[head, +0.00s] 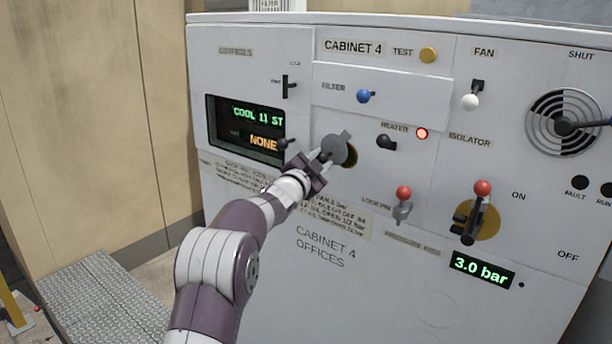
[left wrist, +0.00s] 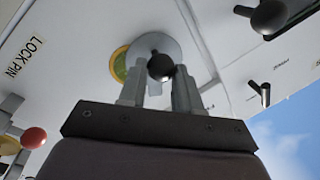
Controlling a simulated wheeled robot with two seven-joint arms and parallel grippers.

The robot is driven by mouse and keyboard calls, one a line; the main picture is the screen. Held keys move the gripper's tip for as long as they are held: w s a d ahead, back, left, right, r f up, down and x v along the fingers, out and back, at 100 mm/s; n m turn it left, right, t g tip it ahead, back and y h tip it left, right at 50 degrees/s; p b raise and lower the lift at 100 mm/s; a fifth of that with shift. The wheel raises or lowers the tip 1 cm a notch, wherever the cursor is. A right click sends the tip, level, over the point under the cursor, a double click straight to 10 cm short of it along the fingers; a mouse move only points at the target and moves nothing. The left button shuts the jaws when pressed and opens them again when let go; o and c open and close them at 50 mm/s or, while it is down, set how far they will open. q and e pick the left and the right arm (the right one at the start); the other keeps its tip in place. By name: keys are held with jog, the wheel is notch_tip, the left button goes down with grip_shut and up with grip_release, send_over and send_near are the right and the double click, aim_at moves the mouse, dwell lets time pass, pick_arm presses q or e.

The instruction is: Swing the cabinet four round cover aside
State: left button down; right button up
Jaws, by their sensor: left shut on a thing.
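The round cover (head: 335,147) is a grey disc on the front of cabinet 4, below the blue filter knob. My left gripper (head: 322,160) is at its lower left edge. In the left wrist view the cover (left wrist: 150,43) carries a small dark knob (left wrist: 160,66), and my left gripper (left wrist: 160,88) is shut on that knob. A yellow-green rim (left wrist: 120,63) shows beside the disc, and a dark strip shows at its right edge in the head view, so the cover sits off-centre over what is behind it. My right gripper is not in view.
A black heater lever (head: 386,142) is right of the cover. A red-topped lock pin (head: 403,194) and the red-knobbed isolator lever (head: 481,190) are lower right. The display (head: 246,130) is on the left. A metal grating (head: 95,300) lies at lower left.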

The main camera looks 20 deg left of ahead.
pick_arm(q)
jog(key=shift+w+a+r+m+h+b, duration=0.2)
jog(key=shift+a+r+m+h, duration=0.65)
jog(key=shift+m, duration=1.5)
jog(key=shift+w+a+r+m+h+b, duration=0.15)
jog(key=shift+r+m+h, duration=0.25)
jog(key=shift+r+m, duration=1.4)
jog(key=shift+w+a+r+m+h+b, duration=0.15)
jog(key=shift+a+r+m+h, duration=0.4)
jog(key=shift+m, duration=2.4)
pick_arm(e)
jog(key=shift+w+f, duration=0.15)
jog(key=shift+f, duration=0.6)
pick_arm(q)
jog(key=c, duration=0.8)
grip_release()
jog(key=shift+f, duration=0.1)
jog(key=shift+d, duration=0.15)
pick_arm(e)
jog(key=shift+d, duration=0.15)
